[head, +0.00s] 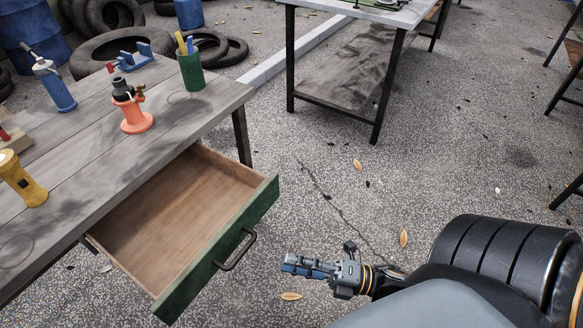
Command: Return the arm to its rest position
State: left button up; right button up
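My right gripper (292,264) is at the lower middle of the head view, with its arm coming in from the lower right. Its fingers point left and overlap from this angle, so I cannot tell whether they are open or shut. No object shows in it. It is a little to the right of the green-fronted drawer (216,252) and appears apart from the drawer's dark handle (240,252). The drawer is pulled out of the wooden workbench (150,150), and its visible inside is empty. My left gripper is not in view.
On the workbench stand an orange fitting (136,119), a yellow flashlight (22,180), a blue bottle-like tool (54,86) and a green cup (191,70) of markers. A second table (345,70) stands at the back. Open paved ground (340,180) lies between them.

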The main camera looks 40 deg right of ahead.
dwell(0.3)
jog(key=d+f+m+g+h+p, duration=0.1)
jog(key=d+f+m+h+p, duration=0.1)
jog(key=f+m+h+p, duration=0.25)
jog(key=s+d+f+m+g+h+p, duration=0.1)
jog(key=d+f+m+h, duration=0.15)
jog(key=f+m, duration=0.45)
jog(key=d+f+m+g+h+p, duration=0.1)
jog(key=d+f+m+h+p, duration=0.2)
jog(key=f, duration=0.4)
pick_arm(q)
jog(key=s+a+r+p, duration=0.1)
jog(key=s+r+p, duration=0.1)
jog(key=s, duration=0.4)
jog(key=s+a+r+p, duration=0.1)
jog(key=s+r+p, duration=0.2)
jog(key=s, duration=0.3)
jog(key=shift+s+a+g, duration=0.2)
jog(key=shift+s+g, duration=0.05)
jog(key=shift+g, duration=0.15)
pick_arm(e)
jog(key=s+a+f+m+g+h, duration=0.1)
jog(key=s+a+f+m+g, duration=0.2)
jog(key=s, duration=0.8)
jog(key=s+a+f+m+g+h, duration=0.2)
jog(key=s+f+m+g, duration=0.5)
jog(key=s+f, duration=0.3)
jog(key=shift+s+a+g+h, duration=0.3)
jog(key=shift+s+a, duration=0.1)
jog(key=shift+s, duration=0.2)
